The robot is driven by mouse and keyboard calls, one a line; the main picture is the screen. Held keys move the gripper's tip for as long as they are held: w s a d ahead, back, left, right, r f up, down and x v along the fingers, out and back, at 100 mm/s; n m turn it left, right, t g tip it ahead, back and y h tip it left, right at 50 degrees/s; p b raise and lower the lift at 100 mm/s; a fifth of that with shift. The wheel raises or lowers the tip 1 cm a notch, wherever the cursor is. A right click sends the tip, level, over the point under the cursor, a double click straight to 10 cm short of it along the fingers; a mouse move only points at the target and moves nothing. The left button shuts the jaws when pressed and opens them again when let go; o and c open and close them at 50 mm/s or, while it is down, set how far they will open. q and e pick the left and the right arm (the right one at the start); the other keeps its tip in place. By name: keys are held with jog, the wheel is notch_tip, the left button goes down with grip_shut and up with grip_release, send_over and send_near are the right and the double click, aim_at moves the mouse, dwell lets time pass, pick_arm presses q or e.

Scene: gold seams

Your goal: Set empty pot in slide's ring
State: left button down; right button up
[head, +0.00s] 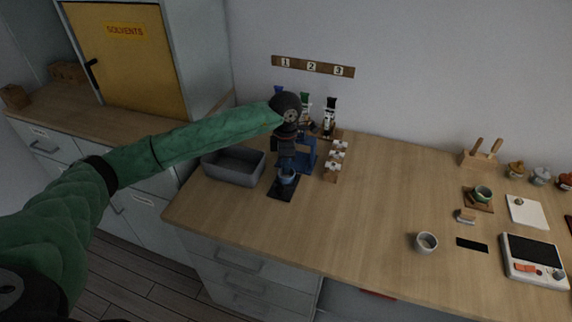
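My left arm reaches across from the left, and my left gripper (287,166) points down over a dark base plate (281,194) on the worktop. A small bluish round piece (288,179) shows right at the fingertips; I cannot tell whether it is a pot or a ring, or whether the fingers grip it. A blue stand (308,157) is just behind and to the right, partly hidden by the gripper. A pale grey pot (426,243) stands upright near the front edge at right, away from the gripper. My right gripper is not in view.
A grey bin (234,168) is left of the gripper. A rack with white pieces (336,160) and several bottles (330,115) stand behind right. The middle worktop is clear.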

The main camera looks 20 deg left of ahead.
pick_arm(q)
jog(key=c, duration=1.6)
grip_release()
jog(key=shift+r, duration=0.1)
jog(key=shift+w+r+p, duration=0.15)
jog(key=shift+r+p, duration=0.35)
jog(key=shift+r, duration=1.95)
notch_tip(320, 180, up, 8)
jog(key=b, duration=0.2)
jog(key=shift+w+a, duration=0.15)
jog(key=shift+w, duration=0.1)
